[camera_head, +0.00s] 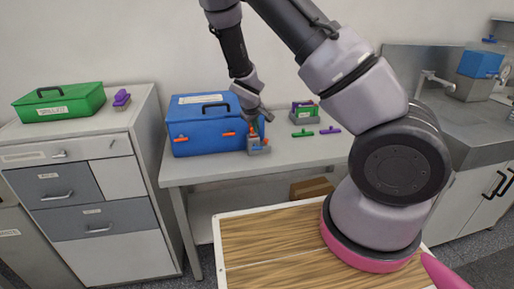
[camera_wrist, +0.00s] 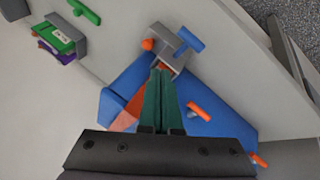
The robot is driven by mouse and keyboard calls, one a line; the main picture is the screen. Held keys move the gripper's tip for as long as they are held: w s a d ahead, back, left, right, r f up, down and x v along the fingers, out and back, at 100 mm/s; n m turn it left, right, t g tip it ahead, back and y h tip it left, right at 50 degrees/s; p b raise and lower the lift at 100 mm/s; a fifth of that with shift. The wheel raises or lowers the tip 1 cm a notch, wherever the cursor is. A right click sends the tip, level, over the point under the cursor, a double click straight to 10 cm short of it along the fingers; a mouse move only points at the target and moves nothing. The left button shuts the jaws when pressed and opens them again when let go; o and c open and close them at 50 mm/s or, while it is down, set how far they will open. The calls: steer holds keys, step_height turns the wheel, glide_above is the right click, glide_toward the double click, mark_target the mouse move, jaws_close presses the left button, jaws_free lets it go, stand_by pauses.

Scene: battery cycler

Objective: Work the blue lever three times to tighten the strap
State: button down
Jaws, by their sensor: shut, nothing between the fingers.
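The blue lever (camera_wrist: 188,40) is a T-shaped handle on a small grey device (camera_wrist: 168,54) in the wrist view. In the head view the grey device (camera_head: 258,148) stands on the bench at the right front of a blue case (camera_head: 205,130). My gripper (camera_wrist: 159,72) has green fingers, shut and empty, with the tips close to the device in the picture. I cannot tell whether they touch it. An orange knob (camera_wrist: 147,44) sits on the device's side. An orange-red patch (camera_wrist: 127,115) beside the fingers may be strap; the fingers hide part of it.
Orange latches (camera_wrist: 206,110) stick out from the blue case. A grey holder (camera_head: 305,115) with green and purple pieces stands at right, with a loose green piece (camera_head: 302,133) and purple piece (camera_head: 330,130) before it. A green case (camera_head: 60,102) sits on the left cabinet.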

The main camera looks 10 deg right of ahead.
mark_target(257, 147)
steer(key=shift+s+f, duration=0.3)
steer(key=shift+f, duration=0.75)
steer(key=shift+s+f, duration=0.25)
steer(key=shift+f, duration=0.75)
stand_by(0.5)
steer(key=shift+s+f, duration=0.1)
steer(key=shift+f, duration=0.3)
steer(key=shift+s+f, duration=0.2)
steer(key=shift+f, duration=0.45)
steer(key=shift+s+f, duration=0.15)
steer(key=shift+f, duration=0.5)
stand_by(1.2)
stand_by(0.5)
steer(key=shift+w+r, duration=0.25)
steer(key=shift+r, duration=0.65)
steer(key=shift+w+r, duration=0.25)
steer(key=shift+r, duration=0.6)
steer(key=shift+w+r, duration=0.2)
steer(key=shift+r, duration=0.6)
steer(key=shift+w+r, duration=0.2)
steer(key=shift+r, duration=0.6)
steer(key=shift+w+r, duration=0.2)
steer(key=shift+r, duration=0.6)
